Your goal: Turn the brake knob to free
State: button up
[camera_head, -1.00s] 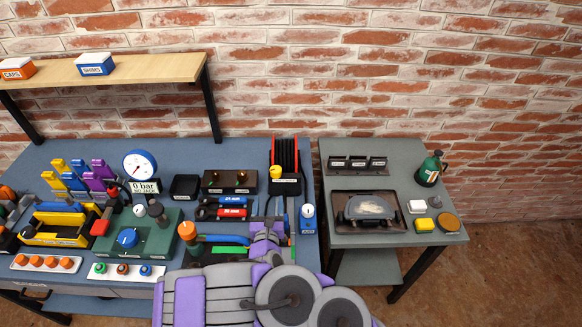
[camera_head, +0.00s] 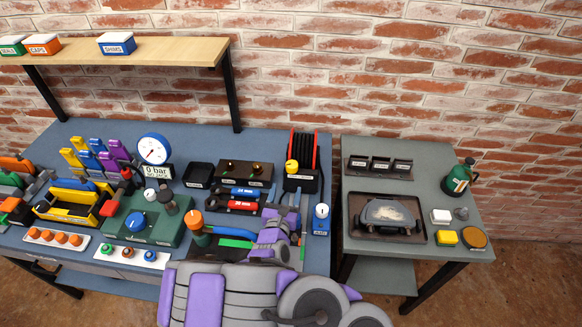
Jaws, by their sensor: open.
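A black and red reel (camera_head: 304,150) stands at the back right of the blue bench. It has a yellow knob (camera_head: 292,166) on its front left and a small white label below; the label is too small to read. A blue knob (camera_head: 136,221) sits on a green unit (camera_head: 160,230) further left. No readable label tells me which is the brake knob. My gripper (camera_head: 287,208) is open and empty, in front of the reel and apart from the yellow knob. Its fingers point toward the back of the bench, and my arm hides part of the bench front.
A blue unit with a white knob (camera_head: 321,211) stands close right of my gripper. Blue and red wrenches (camera_head: 236,206) and an orange-topped post (camera_head: 196,222) are on its left. A round gauge (camera_head: 153,149) reads 0 bar. A gap separates the grey side table (camera_head: 440,262).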

aim_at(291, 169)
jog(key=w+b, duration=0.1)
jog(key=w, duration=0.2)
jog(key=w+b, duration=0.1)
jog(key=w, duration=0.3)
jog(key=w+d+b, duration=0.1)
jog(key=w, duration=0.3)
jog(key=shift+f, duration=0.1)
jog(key=shift+w+d, duration=0.3)
jog(key=shift+w, duration=0.1)
jog(key=shift+a, duration=0.45)
jog(key=shift+c, duration=0.5)
jog(key=shift+d, duration=0.2)
jog(key=c, duration=0.8)
jog(key=shift+w, duration=0.1)
jog(key=shift+c, duration=0.2)
